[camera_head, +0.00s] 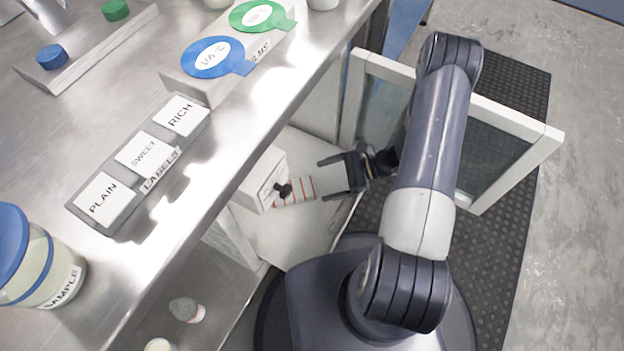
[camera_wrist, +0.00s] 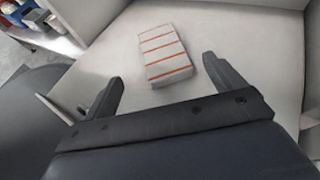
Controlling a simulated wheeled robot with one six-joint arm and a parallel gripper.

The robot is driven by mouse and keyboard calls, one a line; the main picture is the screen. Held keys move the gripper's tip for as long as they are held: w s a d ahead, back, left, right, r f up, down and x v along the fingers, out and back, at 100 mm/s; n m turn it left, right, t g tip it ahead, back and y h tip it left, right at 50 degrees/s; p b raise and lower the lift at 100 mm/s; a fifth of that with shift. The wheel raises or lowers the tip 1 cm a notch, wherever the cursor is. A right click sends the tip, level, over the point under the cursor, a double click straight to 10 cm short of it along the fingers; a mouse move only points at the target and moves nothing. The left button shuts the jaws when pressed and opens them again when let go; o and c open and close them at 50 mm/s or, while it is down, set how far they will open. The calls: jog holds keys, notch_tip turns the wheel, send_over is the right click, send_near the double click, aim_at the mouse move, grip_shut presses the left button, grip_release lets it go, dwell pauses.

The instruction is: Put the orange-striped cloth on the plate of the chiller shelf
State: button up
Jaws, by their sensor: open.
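The orange-striped cloth (camera_head: 296,191) is a folded white block with orange stripes. In the wrist view the cloth (camera_wrist: 164,54) lies flat on a pale, flat surface (camera_wrist: 262,50), apparently the chiller shelf's plate. My gripper (camera_head: 326,180) is open and empty, close to the cloth in the head view. In the wrist view its two fingers (camera_wrist: 162,72) stand apart, with the cloth just ahead of and partly between their tips.
A white box (camera_head: 262,178) and a small black knob stand beside the cloth. A glass door (camera_head: 490,150) with a white frame stands open behind my arm. The steel counter (camera_head: 240,125) overhangs the shelf on the left. Below it lies a lower shelf (camera_head: 225,290) with small items.

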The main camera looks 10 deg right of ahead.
jog(key=shift+v, duration=1.35)
jog(key=shift+c, duration=0.4)
